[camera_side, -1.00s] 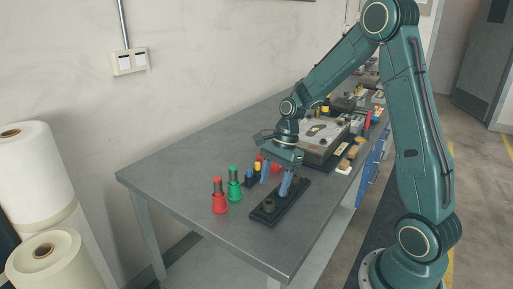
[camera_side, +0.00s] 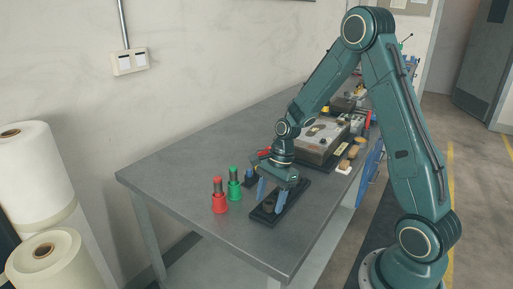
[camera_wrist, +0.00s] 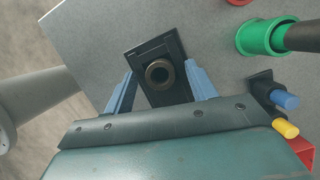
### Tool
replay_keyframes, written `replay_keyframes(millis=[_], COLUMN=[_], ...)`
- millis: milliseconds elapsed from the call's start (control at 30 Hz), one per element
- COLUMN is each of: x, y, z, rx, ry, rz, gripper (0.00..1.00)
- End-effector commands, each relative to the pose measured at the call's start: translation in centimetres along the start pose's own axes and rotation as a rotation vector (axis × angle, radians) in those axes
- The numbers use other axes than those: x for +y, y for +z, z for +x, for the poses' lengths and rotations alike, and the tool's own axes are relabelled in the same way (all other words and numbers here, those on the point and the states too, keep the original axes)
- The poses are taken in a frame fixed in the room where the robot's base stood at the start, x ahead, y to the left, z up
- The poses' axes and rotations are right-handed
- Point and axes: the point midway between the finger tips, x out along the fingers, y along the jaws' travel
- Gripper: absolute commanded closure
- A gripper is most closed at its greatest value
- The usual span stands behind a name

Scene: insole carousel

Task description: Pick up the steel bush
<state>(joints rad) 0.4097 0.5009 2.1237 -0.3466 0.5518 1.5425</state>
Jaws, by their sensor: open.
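The steel bush (camera_wrist: 159,74) is a dark, brownish ring with an open bore. It stands on the black plate (camera_wrist: 139,55) in the wrist view. My gripper (camera_wrist: 160,70) is open, its two blue fingers on either side of the bush, with gaps visible in that view. I cannot tell exactly how high the fingertips are above the plate.
A red bottle-like holder (camera_side: 219,203) and a green one (camera_side: 234,187) stand left of the plate. Blue and yellow handled pieces (camera_wrist: 285,99) lie beside my gripper. A large metal fixture (camera_side: 318,147) sits behind. The table's near left is bare.

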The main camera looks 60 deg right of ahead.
Motion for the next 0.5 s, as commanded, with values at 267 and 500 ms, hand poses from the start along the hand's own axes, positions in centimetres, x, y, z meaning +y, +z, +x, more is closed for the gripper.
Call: replay_keyframes(millis=[267,500], x=[-0.02,-0.02], y=[0.0,0.0], z=[-0.05,-0.06], rx=[0.0,0.0], ry=[-0.001,-0.001], rz=[0.0,0.0], gripper=[0.43,0.79])
